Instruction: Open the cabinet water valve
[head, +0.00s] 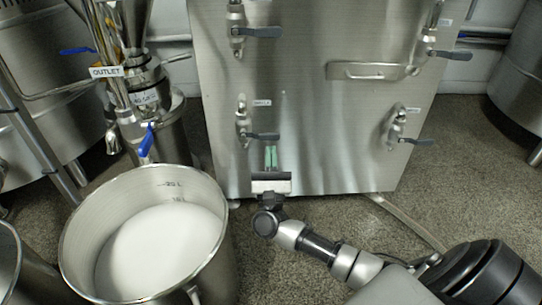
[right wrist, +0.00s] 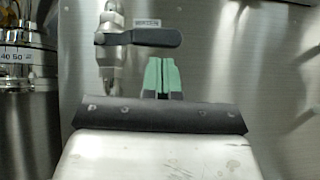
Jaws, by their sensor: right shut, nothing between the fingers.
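The steel cabinet (head: 300,75) carries several valves with dark lever handles. The lower left valve (head: 242,120) has its dark lever (head: 263,136) pointing right, roughly horizontal. In the right wrist view this lever (right wrist: 152,38) crosses the silver valve body (right wrist: 110,60). My right gripper (head: 271,157) has green fingertips, which are shut and empty just below the lever. In the right wrist view the fingertips (right wrist: 161,76) point up toward the lever, with a small gap in the picture; contact cannot be told. My left gripper is not in view.
A steel pot (head: 75,235) of white material stands at front left. Above it hangs an outlet with a blue-handled valve (head: 146,140). A horizontal bar handle (head: 370,71) and a lower right valve (head: 396,125) are on the cabinet. Speckled floor (head: 460,175) is clear at right.

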